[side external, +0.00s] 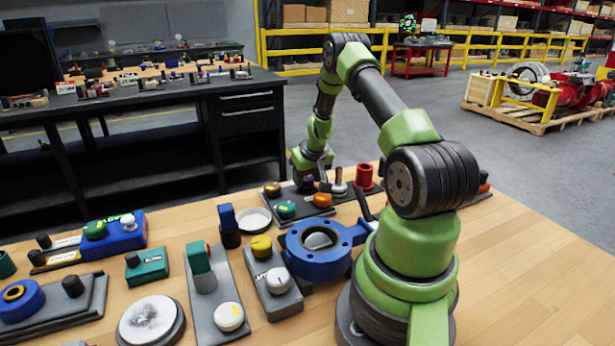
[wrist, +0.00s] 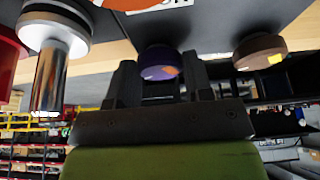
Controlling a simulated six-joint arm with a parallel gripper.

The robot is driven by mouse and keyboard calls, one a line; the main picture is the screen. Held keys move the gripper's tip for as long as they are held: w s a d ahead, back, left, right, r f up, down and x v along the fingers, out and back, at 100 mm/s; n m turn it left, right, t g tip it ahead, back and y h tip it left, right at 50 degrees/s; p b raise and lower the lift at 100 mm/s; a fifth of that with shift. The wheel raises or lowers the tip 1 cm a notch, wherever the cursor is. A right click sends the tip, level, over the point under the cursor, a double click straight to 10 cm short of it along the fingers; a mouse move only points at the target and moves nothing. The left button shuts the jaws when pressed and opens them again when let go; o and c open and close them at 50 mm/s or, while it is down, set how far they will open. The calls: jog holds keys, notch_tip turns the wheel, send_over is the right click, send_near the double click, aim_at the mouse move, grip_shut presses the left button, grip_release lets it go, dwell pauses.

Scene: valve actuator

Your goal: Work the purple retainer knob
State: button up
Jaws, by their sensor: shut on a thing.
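The purple retainer knob (wrist: 160,64), with an orange mark on its face, sits on a dark panel (wrist: 210,22). In the wrist view it lies between the two fingers of my gripper (wrist: 162,82), which is shut on it. In the side view my gripper (side external: 308,174) reaches down over the back of the panel (side external: 300,216), and the knob is mostly hidden there by the gripper and small in view.
A brown knob (wrist: 260,51) is right of my gripper in the wrist view, and a metal post (wrist: 48,75) is left. An orange knob (side external: 322,199) and a green knob (side external: 286,209) stand nearby. A blue valve body (side external: 318,262) is in front. Bare tabletop (side external: 530,270) lies right.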

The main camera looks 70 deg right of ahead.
jog(key=o, duration=0.9)
jog(key=v, duration=1)
